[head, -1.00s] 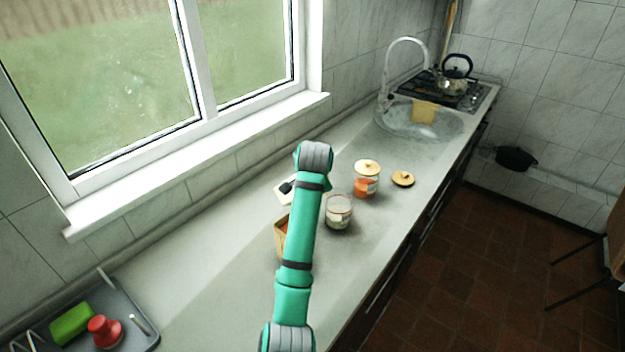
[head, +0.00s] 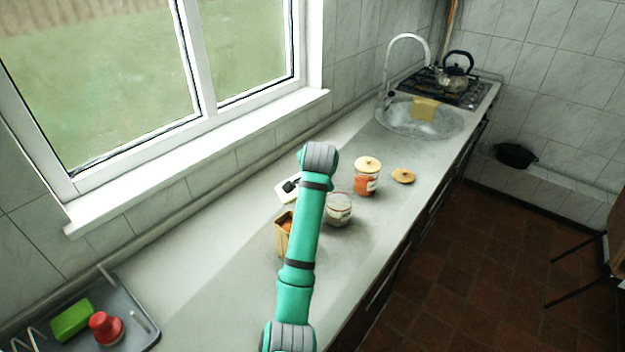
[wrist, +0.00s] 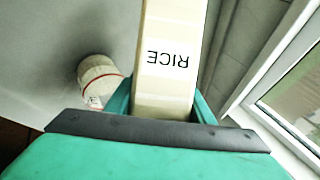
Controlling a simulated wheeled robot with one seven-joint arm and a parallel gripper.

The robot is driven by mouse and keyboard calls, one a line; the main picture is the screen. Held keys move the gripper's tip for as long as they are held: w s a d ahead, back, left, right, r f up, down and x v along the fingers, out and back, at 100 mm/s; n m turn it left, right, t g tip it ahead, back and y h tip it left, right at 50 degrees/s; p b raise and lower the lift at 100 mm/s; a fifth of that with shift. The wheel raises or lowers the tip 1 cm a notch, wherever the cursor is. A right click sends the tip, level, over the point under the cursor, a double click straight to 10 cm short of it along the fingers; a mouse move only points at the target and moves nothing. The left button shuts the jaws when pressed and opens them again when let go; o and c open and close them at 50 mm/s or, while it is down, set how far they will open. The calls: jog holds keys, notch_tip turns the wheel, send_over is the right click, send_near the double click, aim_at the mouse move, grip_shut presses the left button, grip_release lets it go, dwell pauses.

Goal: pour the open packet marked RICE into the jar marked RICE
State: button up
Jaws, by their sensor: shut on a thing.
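In the wrist view my gripper (wrist: 162,108) is shut on a cream packet marked RICE (wrist: 168,40). The lettering appears upside down, and the packet's far end runs out of frame. A jar (wrist: 98,76) with pale contents and a red line round it stands to the left of the packet, apart from it; its label is unreadable. In the head view an open glass jar with whitish contents (head: 340,212) stands on the counter, right beside my arm; its marking is too small to read.
A lidded jar with orange contents (head: 366,182) and a loose wooden lid (head: 403,176) stand farther back. A tan packet with orange inside (head: 281,241) is left of my arm, near a white item (head: 286,192). A grey tray (head: 135,300) lies front left.

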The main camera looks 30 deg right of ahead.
jog(key=shift+f+y, duration=0.4)
jog(key=shift+f, duration=0.65)
dwell(0.9)
jog(key=shift+a+r+m+t+y, duration=0.1)
jog(key=shift+r+m+t+y, duration=0.3)
jog(key=shift+m+y, duration=0.15)
jog(key=shift+s+d+r+t+y, duration=0.1)
jog(key=shift+d+r+t+y, duration=0.05)
jog(key=shift+d+r+y, duration=0.2)
jog(key=shift+d+r+t+y, duration=0.1)
jog(key=shift+r+t+y, duration=0.1)
jog(key=shift+r, duration=0.25)
dwell(0.9)
jog(key=shift+s+d+r+m, duration=0.1)
jog(key=shift+s+d+m, duration=0.05)
jog(key=shift+d+m, duration=0.1)
jog(key=shift+r, duration=0.2)
jog(key=shift+d+f+m+t+y, duration=0.1)
jog(key=shift+f+m+t+y, duration=0.3)
jog(key=shift+y, duration=0.4)
jog(key=shift+d+r+t+y, duration=0.1)
jog(key=shift+r+t+y, duration=0.15)
jog(key=shift+r+y, duration=0.2)
dwell(0.5)
